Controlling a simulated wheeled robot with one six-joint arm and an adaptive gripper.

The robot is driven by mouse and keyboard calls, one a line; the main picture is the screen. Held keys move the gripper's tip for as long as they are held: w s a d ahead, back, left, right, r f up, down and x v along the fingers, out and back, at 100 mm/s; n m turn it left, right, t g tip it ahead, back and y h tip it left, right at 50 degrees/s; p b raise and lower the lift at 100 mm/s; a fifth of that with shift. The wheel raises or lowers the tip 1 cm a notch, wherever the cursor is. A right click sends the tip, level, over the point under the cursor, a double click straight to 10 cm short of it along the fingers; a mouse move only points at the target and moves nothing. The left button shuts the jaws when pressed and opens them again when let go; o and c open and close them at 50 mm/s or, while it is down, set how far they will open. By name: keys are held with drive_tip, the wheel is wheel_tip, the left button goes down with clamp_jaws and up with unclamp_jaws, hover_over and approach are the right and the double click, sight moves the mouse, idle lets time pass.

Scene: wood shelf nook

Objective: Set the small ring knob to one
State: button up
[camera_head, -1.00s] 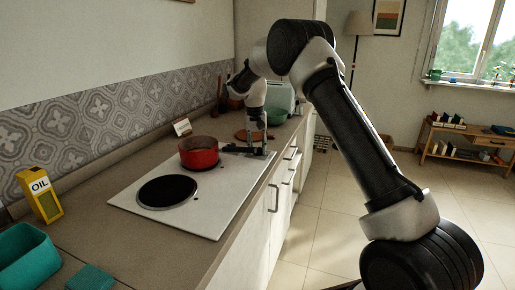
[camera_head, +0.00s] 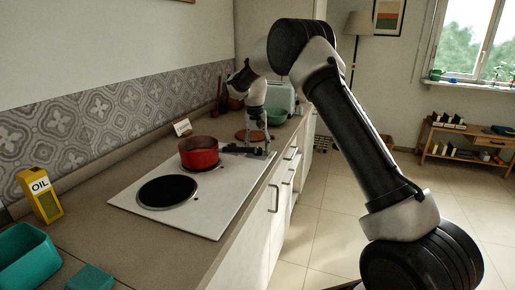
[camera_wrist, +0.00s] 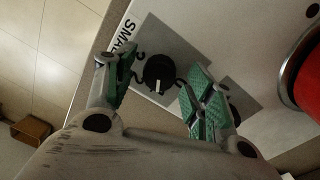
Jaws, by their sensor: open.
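The small ring knob (camera_wrist: 159,73) is black and round with a white pointer mark, beside the printed word SMALL (camera_wrist: 126,40). In the wrist view the mark points toward the bottom of the picture. My gripper (camera_wrist: 157,66) is open, with one green-padded finger on each side of the knob; I cannot tell whether either touches it. In the head view my gripper (camera_head: 243,150) is low over the far right part of the white cooktop (camera_head: 222,207). The knob cannot be made out there.
A second dark knob (camera_wrist: 236,112) is partly hidden behind the right finger. A red pot (camera_head: 200,155) stands close to my gripper, left of it. A black burner (camera_head: 167,191) is bare. A yellow oil carton (camera_head: 42,198) and teal containers (camera_head: 22,258) are at the left.

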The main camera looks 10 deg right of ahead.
wheel_tip(320, 180, up, 12)
drive_tip(key=shift+a+f, duration=0.2)
drive_tip(key=shift+a, duration=0.15)
drive_tip(key=shift+w, duration=0.1)
drive_tip(key=n, duration=0.2)
approach(260, 158)
drive_tip(key=shift+w+r, duration=0.3)
drive_tip(key=shift+w, duration=0.2)
drive_tip(key=shift+w+r, duration=0.25)
drive_tip(key=shift+w, duration=0.2)
drive_tip(key=s+d+r+t, duration=0.1)
drive_tip(key=s+d+r, duration=0.2)
drive_tip(key=s, duration=1.2)
drive_tip(key=s+d+r+t, duration=0.2)
drive_tip(key=s+d, duration=0.5)
drive_tip(key=s, duration=0.8)
drive_tip(key=s+d+r+n+t, duration=0.1)
drive_tip(key=s+d+r, duration=0.4)
drive_tip(key=s, duration=1)
drive_tip(key=shift+s+d+t+y, duration=0.25)
drive_tip(key=shift+t+y, duration=0.05)
